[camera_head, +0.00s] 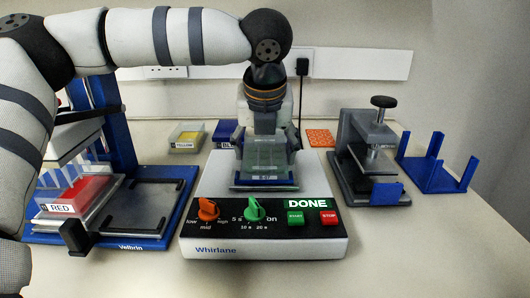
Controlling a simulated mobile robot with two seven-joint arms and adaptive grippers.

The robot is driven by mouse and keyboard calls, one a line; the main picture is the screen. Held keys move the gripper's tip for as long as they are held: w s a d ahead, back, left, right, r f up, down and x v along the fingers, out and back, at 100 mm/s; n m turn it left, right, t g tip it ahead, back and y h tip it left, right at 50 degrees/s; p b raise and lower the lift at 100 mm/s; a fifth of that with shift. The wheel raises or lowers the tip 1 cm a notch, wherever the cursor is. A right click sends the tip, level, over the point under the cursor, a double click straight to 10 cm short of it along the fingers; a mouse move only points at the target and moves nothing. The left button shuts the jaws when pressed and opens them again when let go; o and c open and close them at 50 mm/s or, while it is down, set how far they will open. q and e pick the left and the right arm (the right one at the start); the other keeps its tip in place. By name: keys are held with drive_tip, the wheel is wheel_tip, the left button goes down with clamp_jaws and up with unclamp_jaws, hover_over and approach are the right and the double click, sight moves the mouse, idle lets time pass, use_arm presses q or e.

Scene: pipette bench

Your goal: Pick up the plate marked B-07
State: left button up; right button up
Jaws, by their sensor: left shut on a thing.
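The plate (264,158) is a translucent greenish block with a small label on its front edge, too small to read surely as B-07. It is at the blue holder (240,187) on top of the white shaker (207,225), marked Whirlane. My left gripper (265,143) reaches down from above and is shut on the plate, hiding part of its top and back. I cannot tell whether the plate still touches the holder. The shaker's panel reads DONE. My right gripper is not in view.
At left, the blue Velbrin stand (177,173) holds a red box (75,193) beside an empty dark bay (140,205). Behind are a yellow box (187,136), a blue box (225,132) and an orange mat (320,137). A grey clamp device (365,150) and an empty blue rack (435,175) stand right.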

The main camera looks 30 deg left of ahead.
use_arm(q)
wheel_tip(320, 180, up, 3)
drive_tip(key=shift+s+d+r, duration=0.1)
drive_tip(key=shift+r, duration=0.05)
drive_tip(key=s+r, duration=0.1)
drive_tip(key=s+d+r, duration=0.1)
drive_tip(key=r, duration=0.1)
drive_tip(key=s+d+r, duration=0.1)
drive_tip(key=s+r, duration=0.1)
drive_tip(key=shift+d+r, duration=0.2)
drive_tip(key=shift+r, duration=0.05)
drive_tip(key=s+d+r, duration=0.4)
drive_tip(key=s, duration=0.3)
drive_tip(key=shift+s+d, duration=0.35)
drive_tip(key=shift+d, duration=0.05)
drive_tip(key=shift+r, duration=1.45)
